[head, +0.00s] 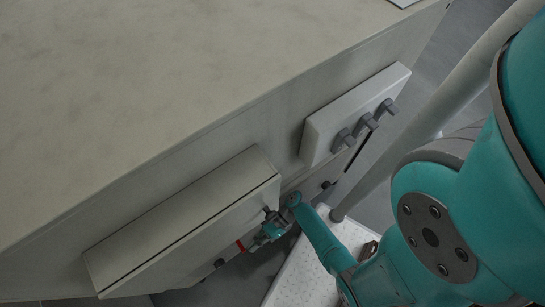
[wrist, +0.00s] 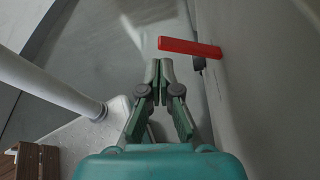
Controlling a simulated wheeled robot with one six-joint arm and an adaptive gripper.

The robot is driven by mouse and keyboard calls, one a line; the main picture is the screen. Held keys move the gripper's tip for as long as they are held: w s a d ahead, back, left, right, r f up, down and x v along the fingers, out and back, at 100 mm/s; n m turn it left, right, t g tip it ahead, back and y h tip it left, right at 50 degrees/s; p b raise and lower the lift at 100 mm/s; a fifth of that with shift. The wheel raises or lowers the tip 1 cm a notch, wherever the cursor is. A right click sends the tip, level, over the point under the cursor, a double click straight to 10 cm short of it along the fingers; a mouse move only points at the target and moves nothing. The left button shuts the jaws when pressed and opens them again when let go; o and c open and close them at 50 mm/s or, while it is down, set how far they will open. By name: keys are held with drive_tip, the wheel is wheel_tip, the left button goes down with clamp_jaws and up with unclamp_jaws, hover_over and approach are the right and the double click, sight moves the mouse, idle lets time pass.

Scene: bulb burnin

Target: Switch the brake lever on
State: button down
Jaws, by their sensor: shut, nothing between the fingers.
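A red bar (wrist: 188,47), which looks like the brake lever, sticks out to the left from the pale wall face in the wrist view. A small red part of it shows in the head view (head: 240,245), below the long box. My gripper (wrist: 159,72) is shut and empty, its fingertips together. In the wrist view the tips are just below the bar's left end in the picture, and seem apart from it. In the head view my gripper (head: 254,244) is beside the red part, at the cabinet's front. The lever's mount is mostly hidden.
A long pale box (head: 185,222) juts from the cabinet front. A panel with three grey knobs (head: 343,138) is to its right. Small dark fittings (head: 326,185) sit below. A white dotted platform (head: 310,275) and pale pole (head: 440,110) stand close by.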

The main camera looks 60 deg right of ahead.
drive_tip(key=v, duration=1)
drive_tip(key=shift+s, duration=0.1)
idle(0.6)
